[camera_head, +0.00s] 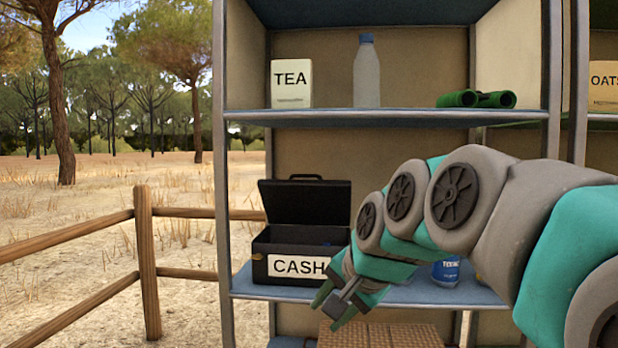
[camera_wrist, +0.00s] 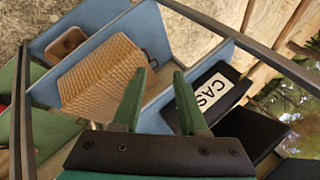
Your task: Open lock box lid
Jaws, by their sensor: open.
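The black lock box (camera_head: 262,246) stands on the middle shelf at its left end, with a white label reading CASH on its front. Its lid (camera_head: 305,203) stands raised at the back, and a handle shows on the lid's top edge. Something blue shows inside, too small to tell. My gripper (camera_head: 338,308) is in front of the box's lower right corner, with its green fingers apart and empty, pointing down. In the wrist view my gripper (camera_wrist: 158,95) is open, and the box (camera_wrist: 213,90) lies to the right of the fingers.
A wicker basket (camera_head: 380,337) sits on the shelf below. A blue-labelled can (camera_head: 446,272) stands on the middle shelf (camera_head: 478,292), partly behind my arm. The upper shelf holds a TEA box (camera_head: 291,84), a bottle (camera_head: 366,75) and green binoculars (camera_head: 476,99). A wooden fence (camera_head: 147,262) runs at left.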

